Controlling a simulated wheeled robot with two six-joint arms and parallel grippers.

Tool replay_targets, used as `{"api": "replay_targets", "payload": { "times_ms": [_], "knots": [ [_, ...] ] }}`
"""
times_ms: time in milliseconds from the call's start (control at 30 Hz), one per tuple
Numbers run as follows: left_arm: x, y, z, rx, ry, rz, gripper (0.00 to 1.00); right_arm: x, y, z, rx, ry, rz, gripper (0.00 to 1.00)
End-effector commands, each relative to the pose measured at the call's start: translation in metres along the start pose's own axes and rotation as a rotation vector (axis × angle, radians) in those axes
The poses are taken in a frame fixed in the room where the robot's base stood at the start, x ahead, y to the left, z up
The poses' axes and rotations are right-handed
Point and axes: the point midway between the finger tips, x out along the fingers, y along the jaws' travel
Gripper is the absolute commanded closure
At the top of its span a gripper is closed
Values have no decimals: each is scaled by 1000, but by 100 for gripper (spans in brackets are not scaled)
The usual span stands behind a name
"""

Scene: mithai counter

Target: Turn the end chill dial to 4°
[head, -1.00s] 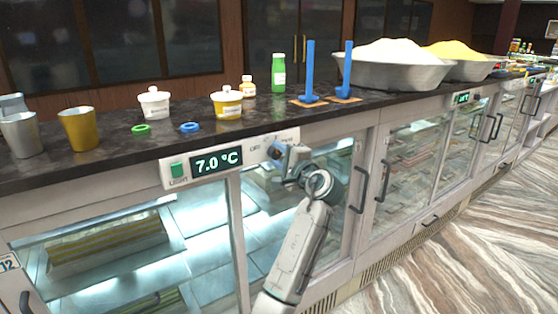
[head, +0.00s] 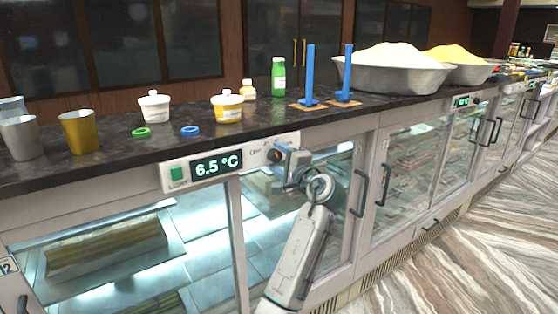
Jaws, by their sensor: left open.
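The end chill dial (head: 275,156) is a dark round knob with a blue part on the white control panel (head: 255,152) of the near cabinet. The display (head: 217,165) beside it reads 6.5 °C. My left gripper (head: 283,155) is at the dial, with its open jaws close around or just in front of it. The gripper hides part of the dial, and I cannot tell whether the fingers touch it. My right gripper is not in view.
The dark counter (head: 110,155) above holds cups, tubs, a green bottle (head: 278,76), blue posts and large bowls. Glass doors with handles (head: 361,193) lie right of my arm.

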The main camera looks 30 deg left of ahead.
Motion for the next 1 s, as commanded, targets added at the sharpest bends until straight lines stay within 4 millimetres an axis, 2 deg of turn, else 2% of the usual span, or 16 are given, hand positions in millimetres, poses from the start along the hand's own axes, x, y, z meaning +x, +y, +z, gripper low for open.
{"api": "replay_targets", "payload": {
  "times_ms": [300, 500, 700, 1000],
  "knots": [
    [-56, 4, -1, -4, 4, 5, 44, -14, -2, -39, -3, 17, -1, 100],
    [-88, 3, -1, -3, 2, 4, 44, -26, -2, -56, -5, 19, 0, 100],
    [-103, 2, 0, 0, 1, 2, 44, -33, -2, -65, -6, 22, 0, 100],
    [-104, 1, 0, 1, 0, 1, 44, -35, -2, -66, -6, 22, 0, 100]
  ]
}}
